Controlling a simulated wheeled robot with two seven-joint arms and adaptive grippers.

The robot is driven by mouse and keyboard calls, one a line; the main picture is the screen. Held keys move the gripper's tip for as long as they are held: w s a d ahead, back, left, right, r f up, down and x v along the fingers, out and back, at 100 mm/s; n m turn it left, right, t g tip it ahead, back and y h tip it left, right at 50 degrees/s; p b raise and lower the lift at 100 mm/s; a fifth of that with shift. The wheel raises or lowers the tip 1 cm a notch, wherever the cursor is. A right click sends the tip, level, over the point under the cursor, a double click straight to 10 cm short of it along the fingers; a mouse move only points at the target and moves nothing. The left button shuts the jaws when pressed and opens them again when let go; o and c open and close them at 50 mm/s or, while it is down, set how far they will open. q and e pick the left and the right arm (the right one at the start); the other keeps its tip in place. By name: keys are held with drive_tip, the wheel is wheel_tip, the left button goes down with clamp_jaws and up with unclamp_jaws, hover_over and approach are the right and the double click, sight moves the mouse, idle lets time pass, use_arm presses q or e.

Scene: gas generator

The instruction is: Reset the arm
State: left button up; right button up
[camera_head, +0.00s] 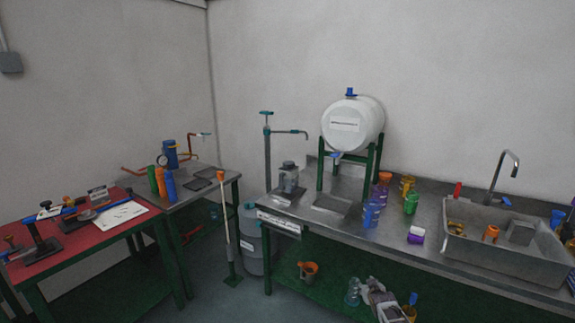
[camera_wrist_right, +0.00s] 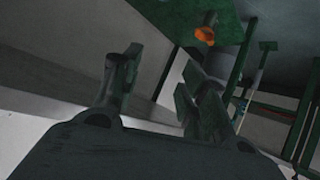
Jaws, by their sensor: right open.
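My right gripper (camera_wrist_right: 160,88) shows in the wrist view with its two dark fingers spread apart and nothing between them. In the head view my right gripper (camera_head: 374,288) appears small at the bottom edge, in front of the lower green shelf. Its fingers are hard to make out there. My left gripper is in neither view.
A steel bench (camera_head: 340,212) carries a white tank (camera_head: 352,122), bottles and a sink (camera_head: 508,238). A red-topped table (camera_head: 85,238) stands left.

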drive_tip(key=s+a+f+n+g, duration=0.15)
drive_tip(key=s+f+g, duration=0.35)
drive_tip(key=s+f, duration=2.4)
drive_tip(key=s+f+g, duration=0.2)
drive_tip(key=s+f, duration=0.3)
drive_tip(key=s, duration=1.6)
drive_tip(key=s+a+f+g, duration=0.1)
drive_tip(key=s+f+g, duration=0.2)
drive_tip(key=s, duration=1.8)
drive_tip(key=shift+s+f, duration=0.35)
drive_tip(key=shift+f, duration=0.7)
